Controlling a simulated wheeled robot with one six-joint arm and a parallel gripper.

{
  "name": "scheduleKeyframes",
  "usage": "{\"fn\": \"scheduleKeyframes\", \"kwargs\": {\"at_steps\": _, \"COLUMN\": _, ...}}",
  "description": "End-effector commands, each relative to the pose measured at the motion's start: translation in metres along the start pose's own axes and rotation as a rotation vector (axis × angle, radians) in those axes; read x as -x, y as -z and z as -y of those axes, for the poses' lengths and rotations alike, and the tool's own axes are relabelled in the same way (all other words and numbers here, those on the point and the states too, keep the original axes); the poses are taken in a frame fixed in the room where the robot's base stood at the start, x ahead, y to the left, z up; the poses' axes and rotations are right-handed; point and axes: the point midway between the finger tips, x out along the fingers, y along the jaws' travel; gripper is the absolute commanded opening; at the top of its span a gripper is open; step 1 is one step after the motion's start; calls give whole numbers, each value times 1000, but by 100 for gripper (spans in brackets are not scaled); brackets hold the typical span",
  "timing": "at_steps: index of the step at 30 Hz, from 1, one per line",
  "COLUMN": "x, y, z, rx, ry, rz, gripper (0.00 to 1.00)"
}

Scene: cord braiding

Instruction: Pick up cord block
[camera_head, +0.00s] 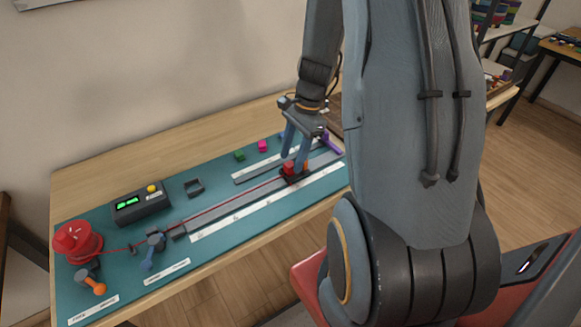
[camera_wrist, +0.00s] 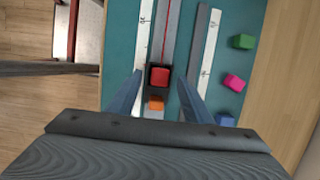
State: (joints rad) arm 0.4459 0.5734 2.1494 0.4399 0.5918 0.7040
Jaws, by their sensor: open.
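A red block (camera_head: 288,169) sits in a dark holder on the grey rail, at the end of a thin red cord. It also shows in the wrist view (camera_wrist: 160,76), in a dark square frame between my fingers. I take it for the cord block. My gripper (camera_head: 294,162) is open and points down over it, one finger on each side. In the wrist view my gripper (camera_wrist: 160,82) shows a gap on both sides of the block; I cannot tell its exact height. A small orange piece (camera_wrist: 156,103) lies just behind the red block.
Green (camera_head: 239,156), pink (camera_head: 262,146) and blue blocks (camera_wrist: 225,119) lie beside the rail. A red spool (camera_head: 76,240) feeds the cord. A dark box with green display (camera_head: 140,205), a blue-handled clamp (camera_head: 152,250) and an orange-knobbed part (camera_head: 92,282) stand leftward on the teal mat.

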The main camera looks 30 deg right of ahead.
Motion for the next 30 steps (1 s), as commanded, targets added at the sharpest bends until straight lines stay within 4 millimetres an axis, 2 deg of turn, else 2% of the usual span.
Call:
{"fn": "scheduleKeyframes", "kwargs": {"at_steps": 4, "x": -11, "y": 0, "z": -1, "rx": 0, "ry": -1, "rz": 0, "gripper": 45}}
{"fn": "scheduleKeyframes", "kwargs": {"at_steps": 12, "x": -13, "y": 0, "z": 0, "rx": 1, "ry": 0, "rz": -1, "gripper": 45}}
{"fn": "scheduleKeyframes", "kwargs": {"at_steps": 18, "x": -13, "y": 0, "z": 0, "rx": 1, "ry": 0, "rz": -1, "gripper": 12}}
{"fn": "scheduleKeyframes", "kwargs": {"at_steps": 20, "x": -13, "y": 0, "z": 0, "rx": 1, "ry": 0, "rz": -1, "gripper": 3}}
{"fn": "scheduleKeyframes", "kwargs": {"at_steps": 30, "x": -11, "y": -1, "z": 0, "rx": 1, "ry": 0, "rz": -1, "gripper": 3}}
